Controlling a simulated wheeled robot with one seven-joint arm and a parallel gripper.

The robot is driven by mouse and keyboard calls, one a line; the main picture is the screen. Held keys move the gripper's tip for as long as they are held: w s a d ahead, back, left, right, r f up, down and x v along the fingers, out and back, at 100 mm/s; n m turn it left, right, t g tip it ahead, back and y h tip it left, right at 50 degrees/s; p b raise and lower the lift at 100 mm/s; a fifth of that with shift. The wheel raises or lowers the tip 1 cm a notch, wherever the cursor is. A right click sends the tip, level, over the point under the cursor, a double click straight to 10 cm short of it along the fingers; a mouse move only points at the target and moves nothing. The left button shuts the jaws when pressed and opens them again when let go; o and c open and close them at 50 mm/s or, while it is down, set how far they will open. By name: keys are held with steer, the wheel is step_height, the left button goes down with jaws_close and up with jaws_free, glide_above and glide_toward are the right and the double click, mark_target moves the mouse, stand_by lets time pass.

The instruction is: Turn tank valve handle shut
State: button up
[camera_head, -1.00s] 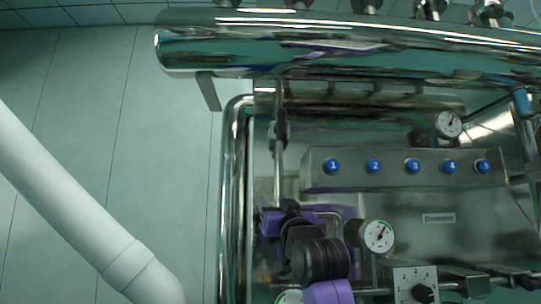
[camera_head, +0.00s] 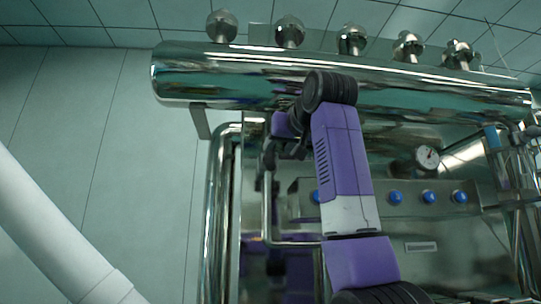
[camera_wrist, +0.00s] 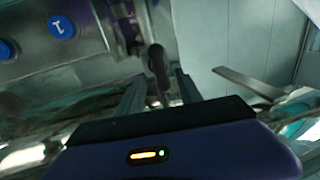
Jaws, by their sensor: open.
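The polished steel tank (camera_head: 215,78) spans the top of the panel in the head view. A vertical pipe comes down beneath its left part, and my arm hides the valve area there. In the wrist view, a dark lever-like handle (camera_wrist: 157,62) stands just ahead of my gripper (camera_wrist: 159,77), seen between the two finger tips. The fingers are open, one on each side of it in the picture. I cannot tell whether either finger touches it, or whether its base is fully ahead of them.
A panel with several numbered blue buttons (camera_head: 396,198) runs right of my arm; two blue buttons (camera_wrist: 62,27) also show in the wrist view. A dial gauge (camera_head: 427,157) sits under the tank. A thick bent pipe (camera_head: 219,215) stands left of the arm, with clear wall beyond.

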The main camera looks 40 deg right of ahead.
mark_target(272, 153)
steer(key=p+x, duration=0.3)
steer(key=x, duration=0.3)
steer(key=shift+w+d, duration=0.15)
steer(key=shift+w, duration=0.25)
steer(key=shift+w+d, duration=0.15)
steer(key=shift+w, duration=0.1)
jaws_close()
